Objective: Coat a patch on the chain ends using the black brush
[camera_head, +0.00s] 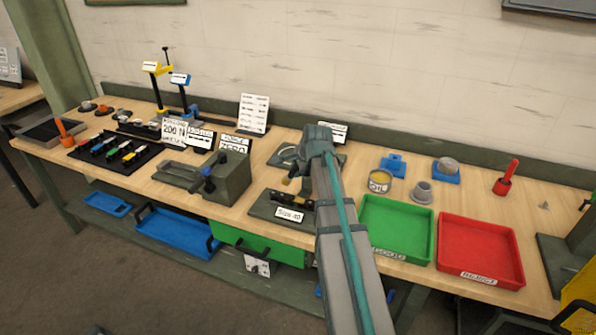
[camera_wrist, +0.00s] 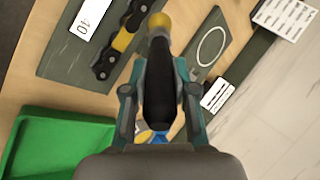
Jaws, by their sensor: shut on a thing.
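In the wrist view my gripper (camera_wrist: 158,105) is shut on the black brush (camera_wrist: 160,75), whose rounded yellow tip (camera_wrist: 159,22) points away from me. A dark chain (camera_wrist: 131,22) with a yellow stretch lies on a dark plate (camera_wrist: 62,58) labelled 40. The brush tip appears just right of the chain; I cannot tell its height or whether it touches. In the head view the plate (camera_head: 262,208) reads "Size 40", and my gripper (camera_head: 292,170) is above and behind it. My arm hides its right side. A round tin labelled OIL (camera_head: 379,189) holds yellow liquid.
A green tray (camera_head: 398,228) and a red tray (camera_head: 482,248) stand right of my arm. A grey vice-like block (camera_head: 228,182) stands left of the plate. A dark plate with a pale ring (camera_wrist: 203,57) and an upright sign (camera_wrist: 218,95) are close to my gripper.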

